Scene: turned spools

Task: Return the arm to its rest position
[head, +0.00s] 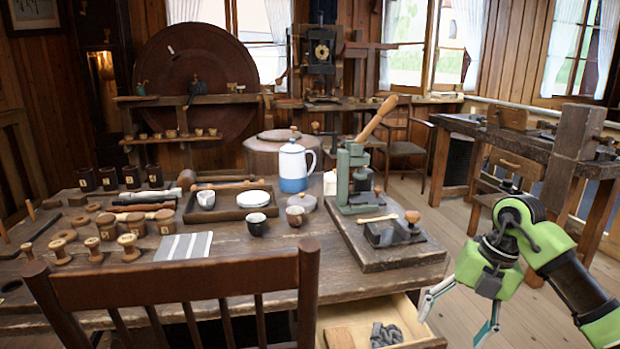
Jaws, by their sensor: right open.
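My right gripper (455,318) is at the lower right, its two thin fingers spread apart and empty. It hangs beside the front right corner of the wooden table (345,275), to the right of the open drawer (436,340). My right arm comes in from the right edge, green and black. My left gripper is not in this view. Several turned wooden spools (128,247) stand at the left of the table, well away from my right gripper.
A chair back (180,280) stands in front of the table. A green press (353,180) on a board, a blue and white pot (293,166) and a tray (226,213) are on the table. A workbench (520,145) stands at right. The floor between is partly clear.

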